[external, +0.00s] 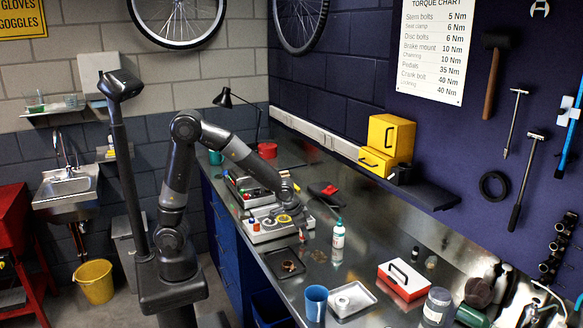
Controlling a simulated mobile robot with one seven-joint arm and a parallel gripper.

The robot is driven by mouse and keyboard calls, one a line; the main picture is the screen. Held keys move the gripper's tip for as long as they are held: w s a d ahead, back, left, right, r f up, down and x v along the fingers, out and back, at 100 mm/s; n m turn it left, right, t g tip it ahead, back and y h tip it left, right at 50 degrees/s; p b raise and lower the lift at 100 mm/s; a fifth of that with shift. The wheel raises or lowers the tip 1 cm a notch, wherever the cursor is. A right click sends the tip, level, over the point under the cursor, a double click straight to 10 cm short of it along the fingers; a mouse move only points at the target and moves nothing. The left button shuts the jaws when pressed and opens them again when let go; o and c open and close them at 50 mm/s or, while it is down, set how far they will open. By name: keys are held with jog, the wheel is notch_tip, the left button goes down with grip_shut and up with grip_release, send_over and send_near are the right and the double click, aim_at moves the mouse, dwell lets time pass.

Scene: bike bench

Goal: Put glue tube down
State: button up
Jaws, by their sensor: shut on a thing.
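My gripper (296,203) is at the end of my arm, above the steel workbench (350,285), near the right side of a grey parts tray (268,232). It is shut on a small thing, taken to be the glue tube. The tube is too small and too hidden by the fingers to make out its shape or tilt. Whether it touches the tray or bench below cannot be told from this view.
A white bottle (338,242) with a teal cap stands right of the tray. A dark tray (285,263), blue cup (316,303), light metal tray (351,299) and red-and-white box (404,280) are nearer. Bare steel lies between the bottle and the wall.

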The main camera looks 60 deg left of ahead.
jog(key=o, duration=1)
jog(key=shift+f, duration=0.1)
jog(key=shift+c, duration=0.2)
jog(key=v, duration=1.1)
jog(key=s+a+r+n, duration=0.1)
jog(key=s+a+r, duration=0.1)
jog(key=s+a, duration=0.6)
jog(key=s+a+r+n+t+y, duration=0.1)
jog(key=s+a+r, duration=0.1)
jog(key=s+a, duration=0.5)
jog(key=s, duration=0.4)
jog(key=shift+s+a+r+n, duration=0.3)
jog(key=shift+a+r+n, duration=0.1)
